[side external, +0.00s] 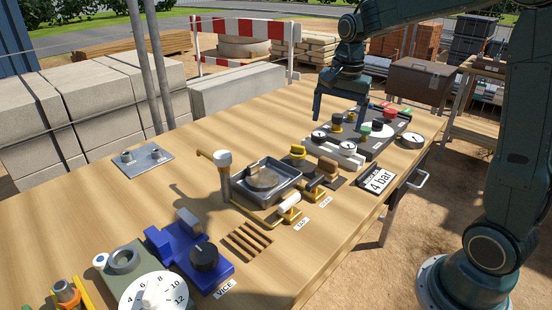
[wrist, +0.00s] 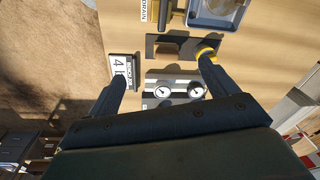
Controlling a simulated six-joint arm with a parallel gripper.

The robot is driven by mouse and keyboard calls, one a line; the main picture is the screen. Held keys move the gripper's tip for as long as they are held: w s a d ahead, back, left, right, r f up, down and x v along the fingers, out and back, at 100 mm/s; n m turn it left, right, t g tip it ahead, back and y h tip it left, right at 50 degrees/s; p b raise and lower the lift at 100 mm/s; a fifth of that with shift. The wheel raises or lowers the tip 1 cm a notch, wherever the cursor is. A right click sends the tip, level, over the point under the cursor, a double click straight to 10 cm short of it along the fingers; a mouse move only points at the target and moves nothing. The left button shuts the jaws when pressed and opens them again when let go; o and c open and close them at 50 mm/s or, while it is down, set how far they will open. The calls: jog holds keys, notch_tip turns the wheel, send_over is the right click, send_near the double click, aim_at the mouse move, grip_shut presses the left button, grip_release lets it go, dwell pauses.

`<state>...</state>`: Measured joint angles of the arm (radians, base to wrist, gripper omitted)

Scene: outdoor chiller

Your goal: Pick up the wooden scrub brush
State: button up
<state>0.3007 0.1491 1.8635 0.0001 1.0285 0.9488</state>
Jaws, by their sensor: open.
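I cannot make out bristles. In the wrist view I cannot clearly tell it from the dark plate (wrist: 155,45). My gripper (side external: 340,116) is open and empty, pointing down above the gauge block, beyond the brown block. In the wrist view, my gripper's fingertips (wrist: 163,69) are spread wide, with the gauge block below and between them.
The gauge block (side external: 338,148), a black panel with coloured knobs (side external: 370,135) and the 4 bar sign (side external: 377,181) are close by. A metal basin (side external: 268,184), tap lever (side external: 288,206) and blue vice (side external: 190,250) stand nearer.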

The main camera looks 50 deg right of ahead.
aim_at(328, 160)
jog(key=shift+w+d+f+m+g, duration=0.2)
jog(key=shift+w+d+f+m, duration=0.55)
jog(key=shift+f, duration=1.5)
jog(key=shift+w+d+f+m+g, duration=0.2)
jog(key=shift+w+d+f+m, duration=0.5)
jog(key=shift+f, duration=1.55)
jog(key=shift+w+d+f+m+g, duration=0.3)
jog(key=shift+d+f, duration=0.65)
jog(key=shift+f, duration=1.3)
jog(key=shift+w+f, duration=0.1)
jog(key=shift+w, duration=0.05)
jog(key=shift+f, duration=2.5)
jog(key=c, duration=1.1)
